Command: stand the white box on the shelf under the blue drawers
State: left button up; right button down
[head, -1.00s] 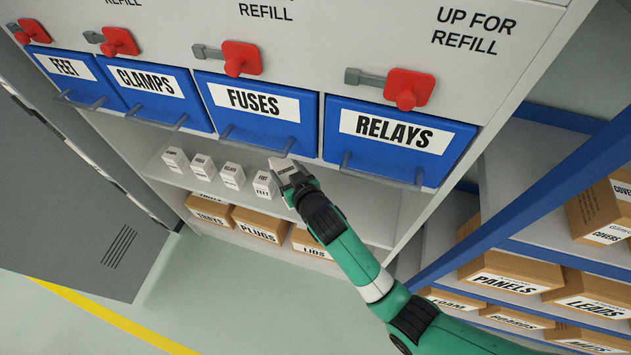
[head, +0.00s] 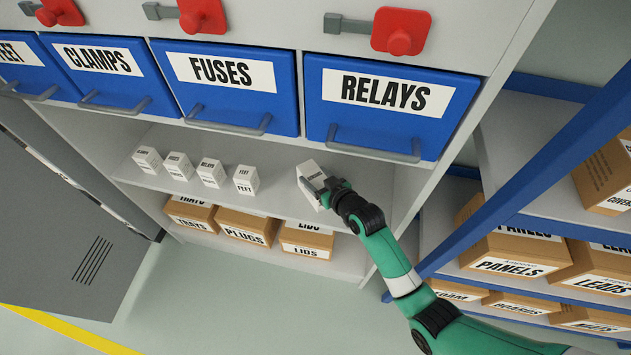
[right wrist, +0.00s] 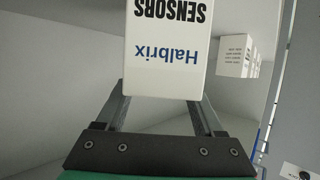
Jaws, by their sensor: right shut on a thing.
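The white box (head: 309,172) is in my right gripper (head: 326,190), at the right part of the shelf (head: 277,197) under the blue drawers. In the right wrist view the box (right wrist: 167,50) sits between the two fingers and reads "Halbrix SENSORS", upside down in the picture. My right gripper (right wrist: 165,98) is shut on it. In the head view the box looks slightly tilted. I cannot tell whether its bottom touches the shelf. My left gripper is not in view.
Several small white boxes (head: 210,172) stand in a row on the shelf's left part. The RELAYS drawer (head: 390,105) and its handle (head: 375,150) overhang the shelf. Cardboard boxes (head: 306,243) sit below. A blue rack post (head: 520,195) stands at right.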

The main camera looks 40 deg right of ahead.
jog(key=shift+r, duration=0.15)
jog(key=shift+w, duration=0.1)
grip_release()
jog(key=shift+f, duration=0.2)
jog(key=shift+r+p, duration=0.25)
jog(key=shift+p, duration=0.05)
jog(key=p+v, duration=0.6)
jog(key=v, duration=0.6)
jog(key=shift+f, duration=0.15)
